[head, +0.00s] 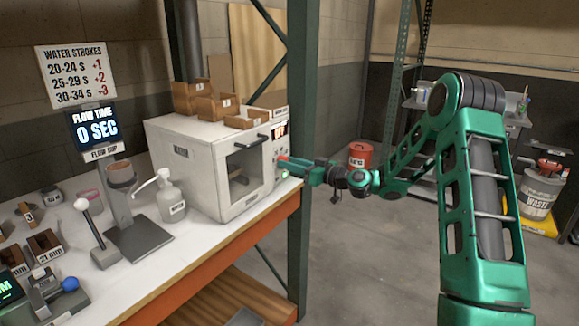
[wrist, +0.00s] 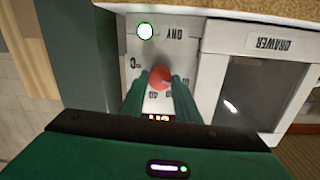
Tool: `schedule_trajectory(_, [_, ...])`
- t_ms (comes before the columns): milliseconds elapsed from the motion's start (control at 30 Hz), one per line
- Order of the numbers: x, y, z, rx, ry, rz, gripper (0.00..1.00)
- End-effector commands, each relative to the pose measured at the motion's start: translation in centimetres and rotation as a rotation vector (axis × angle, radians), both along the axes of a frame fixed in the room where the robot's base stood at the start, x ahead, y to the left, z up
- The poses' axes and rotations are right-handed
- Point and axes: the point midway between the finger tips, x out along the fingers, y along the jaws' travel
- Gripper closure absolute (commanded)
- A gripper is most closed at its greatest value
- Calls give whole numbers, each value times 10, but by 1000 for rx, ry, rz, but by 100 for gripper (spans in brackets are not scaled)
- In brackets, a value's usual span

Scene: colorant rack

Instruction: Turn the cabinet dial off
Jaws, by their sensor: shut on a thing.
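The white cabinet (head: 185,165) stands on the bench, with a glass-windowed door and a control panel on its right edge. The red dial (wrist: 159,77) sits on that panel, between the two green fingers of my gripper (wrist: 160,90) in the wrist view. My gripper (head: 288,162) also shows in the head view, reaching the panel from the right. It is shut on the dial. The fingers hide parts of the markings around the dial. A lit round green lamp (wrist: 145,31) is beside the DRY label. The dial's exact pointing is unclear.
A small lit display (wrist: 159,117) shows between my fingers. A dark green rack post (head: 300,120) stands close beside the panel. Wooden boxes (head: 215,106) rest on the cabinet. A pump bottle (head: 172,198) stands left of it. The floor right of the bench is open.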

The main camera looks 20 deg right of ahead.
Motion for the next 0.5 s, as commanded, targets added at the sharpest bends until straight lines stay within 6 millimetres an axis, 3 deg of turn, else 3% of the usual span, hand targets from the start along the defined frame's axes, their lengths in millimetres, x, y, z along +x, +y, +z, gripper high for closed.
schedule_trajectory(367, [0, -3, -6, -10, 6, -5, 94])
schedule_trajectory(400, [0, -3, -6, -10, 6, -5, 69])
schedule_trajectory(467, [0, -3, -5, -9, 5, -5, 54])
schedule_trajectory(500, [0, -3, -5, -8, 4, -5, 52])
